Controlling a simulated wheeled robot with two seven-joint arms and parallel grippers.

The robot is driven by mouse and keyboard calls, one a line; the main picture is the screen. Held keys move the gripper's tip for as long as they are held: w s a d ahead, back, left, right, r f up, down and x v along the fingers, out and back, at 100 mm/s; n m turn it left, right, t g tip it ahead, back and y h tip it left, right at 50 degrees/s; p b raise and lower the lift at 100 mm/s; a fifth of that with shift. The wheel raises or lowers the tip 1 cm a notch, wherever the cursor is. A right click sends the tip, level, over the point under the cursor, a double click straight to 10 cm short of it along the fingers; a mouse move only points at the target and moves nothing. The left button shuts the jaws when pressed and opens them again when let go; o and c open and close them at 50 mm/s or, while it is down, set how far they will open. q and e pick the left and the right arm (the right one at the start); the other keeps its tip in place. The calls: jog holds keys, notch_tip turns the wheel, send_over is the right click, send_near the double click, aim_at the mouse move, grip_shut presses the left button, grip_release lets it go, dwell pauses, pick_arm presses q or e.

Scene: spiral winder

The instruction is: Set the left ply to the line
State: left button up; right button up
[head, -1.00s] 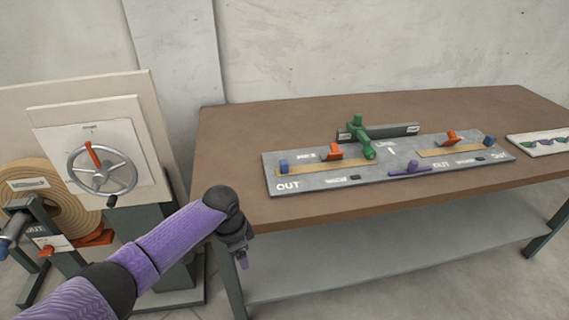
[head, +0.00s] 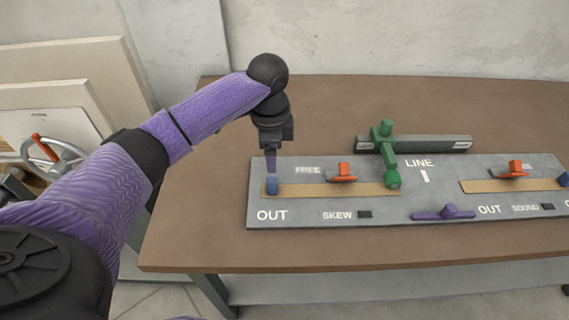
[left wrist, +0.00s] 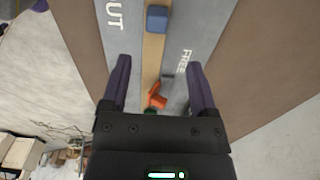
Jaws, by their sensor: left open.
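The left ply is a tan strip (head: 310,190) on a grey board (head: 290,215). A blue block (head: 272,186) sits at its left end by OUT, and an orange clamp (head: 342,173) stands farther right by FREE. The strip's right end meets a green lever (head: 388,152) near the LINE mark (head: 424,176). My left gripper (head: 271,163) points down above the blue block, open and empty. In the left wrist view the strip (left wrist: 152,50) runs between the fingers (left wrist: 158,70); the blue block (left wrist: 157,19) lies beyond the fingertips. My right gripper is out of view.
A second tan strip (head: 490,187) with its orange clamp (head: 513,169) and blue block (head: 563,180) is at right. The brown table (head: 200,220) is bare left of the board. A handwheel (head: 45,158) stands at far left.

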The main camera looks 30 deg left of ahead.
aim_at(272, 181)
pick_arm(q)
jog(key=f+b, duration=0.1)
jog(key=f, duration=0.2)
jog(key=f+b, duration=0.1)
jog(key=f, duration=0.2)
jog(key=f+b, duration=0.1)
jog(key=f, duration=0.2)
jog(key=shift+s, duration=0.3)
grip_shut()
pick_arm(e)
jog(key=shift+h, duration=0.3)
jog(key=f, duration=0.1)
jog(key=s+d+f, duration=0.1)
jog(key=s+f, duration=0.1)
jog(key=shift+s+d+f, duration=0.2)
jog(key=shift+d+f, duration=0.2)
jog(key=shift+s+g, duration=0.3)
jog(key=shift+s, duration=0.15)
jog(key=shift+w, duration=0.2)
